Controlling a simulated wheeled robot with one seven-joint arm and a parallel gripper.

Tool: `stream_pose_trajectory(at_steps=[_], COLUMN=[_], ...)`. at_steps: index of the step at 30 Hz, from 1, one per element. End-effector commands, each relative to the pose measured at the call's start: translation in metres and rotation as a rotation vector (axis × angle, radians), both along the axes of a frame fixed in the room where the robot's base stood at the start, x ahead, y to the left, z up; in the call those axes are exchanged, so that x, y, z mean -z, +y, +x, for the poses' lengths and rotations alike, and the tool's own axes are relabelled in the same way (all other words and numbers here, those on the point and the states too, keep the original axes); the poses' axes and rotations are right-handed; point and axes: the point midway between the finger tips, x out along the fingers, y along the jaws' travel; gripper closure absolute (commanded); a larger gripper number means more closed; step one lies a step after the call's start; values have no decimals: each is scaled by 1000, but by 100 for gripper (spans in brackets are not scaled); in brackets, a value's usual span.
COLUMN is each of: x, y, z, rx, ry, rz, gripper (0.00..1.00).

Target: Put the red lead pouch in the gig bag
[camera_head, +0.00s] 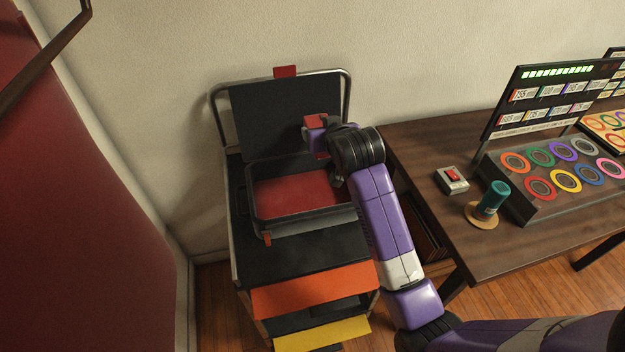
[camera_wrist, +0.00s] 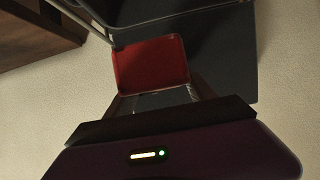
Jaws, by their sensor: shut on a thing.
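The gig bag (camera_head: 257,215) is an open black case with a red-lined inside on top of a cart, its dark lid (camera_head: 272,110) raised against the wall. My gripper (camera_head: 316,136) is above the right part of the bag, close to the lid. It is shut on the red lead pouch (camera_head: 315,119), which shows partly behind the gripper. In the wrist view the pouch (camera_wrist: 150,65) is a flat red rectangle with a pale rim at the fingertips (camera_wrist: 160,96). My wrist hides the bag's back right corner.
The metal cart has an orange shelf edge (camera_head: 315,289) and a yellow one (camera_head: 322,335) below. A wooden desk (camera_head: 425,140) at right holds a red-switch box (camera_head: 452,180), a teal cylinder (camera_head: 492,200) and a display panel (camera_head: 545,95). A dark red surface (camera_head: 80,200) stands at left.

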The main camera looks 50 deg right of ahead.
Motion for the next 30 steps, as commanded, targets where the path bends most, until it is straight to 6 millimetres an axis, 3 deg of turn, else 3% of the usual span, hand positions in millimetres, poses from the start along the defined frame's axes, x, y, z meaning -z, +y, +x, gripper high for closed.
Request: stream_pose_trajectory(at_steps=[1,12,14,18,30], x=[16,101,111,127,175], y=[0,0,0,1,3], z=[-1,0,0,-1,-3], rx=[0,1,0,0,1], ry=[6,3,3,7,14], rz=[2,1,1,4,11], gripper=[81,81,81,100,100])
